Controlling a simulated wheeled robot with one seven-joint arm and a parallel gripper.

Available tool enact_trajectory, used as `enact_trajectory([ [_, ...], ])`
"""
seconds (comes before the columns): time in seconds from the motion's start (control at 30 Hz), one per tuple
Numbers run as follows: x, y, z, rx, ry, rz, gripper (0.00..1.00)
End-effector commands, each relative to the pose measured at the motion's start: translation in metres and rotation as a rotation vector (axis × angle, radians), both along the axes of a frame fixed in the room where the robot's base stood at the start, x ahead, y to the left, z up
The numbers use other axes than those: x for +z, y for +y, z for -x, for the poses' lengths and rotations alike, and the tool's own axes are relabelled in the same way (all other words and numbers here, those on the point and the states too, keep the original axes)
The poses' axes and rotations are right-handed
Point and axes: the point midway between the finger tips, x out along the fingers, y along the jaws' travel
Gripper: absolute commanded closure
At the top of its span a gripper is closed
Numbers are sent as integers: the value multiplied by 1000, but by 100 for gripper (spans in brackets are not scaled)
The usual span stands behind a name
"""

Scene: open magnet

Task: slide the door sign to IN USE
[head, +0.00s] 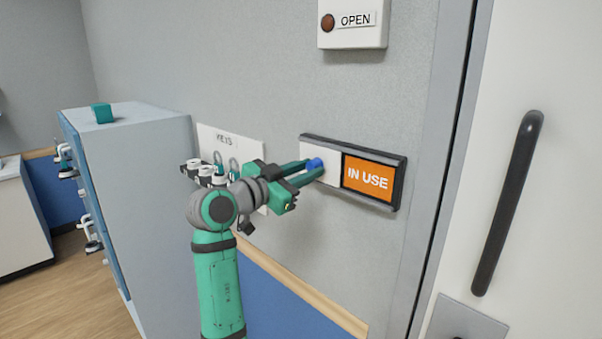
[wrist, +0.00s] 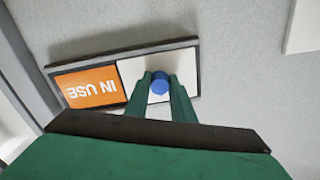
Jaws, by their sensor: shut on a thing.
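The door sign (head: 398,184) is a dark-framed slider on the grey wall beside the door. Its orange panel reading IN USE (head: 367,178) shows at the right in the head view, with a white cover panel (head: 333,168) at the left. In the wrist view the sign appears upside down, with the orange panel (wrist: 88,88) at the left and the white panel (wrist: 183,66) at the right. A blue knob (head: 315,164) sticks out of the white panel. My gripper (wrist: 159,85) is shut on the blue knob, with one green finger on each side of it.
A white box labelled OPEN with a brown-red button (head: 327,22) is above the sign. A KEYS board (head: 228,140) hangs left of it, behind my arm. A door with a dark handle (head: 507,203) is at the right. A grey cabinet (head: 140,170) stands left.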

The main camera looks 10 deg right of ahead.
Motion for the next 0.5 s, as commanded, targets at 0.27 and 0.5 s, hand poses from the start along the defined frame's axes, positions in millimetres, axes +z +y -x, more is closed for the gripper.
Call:
enact_trajectory([
  [0.27, 2, 8, -2, 16, -4, 6, 69],
  [0.5, 1, 3, -1, 8, -2, 4, 59],
])
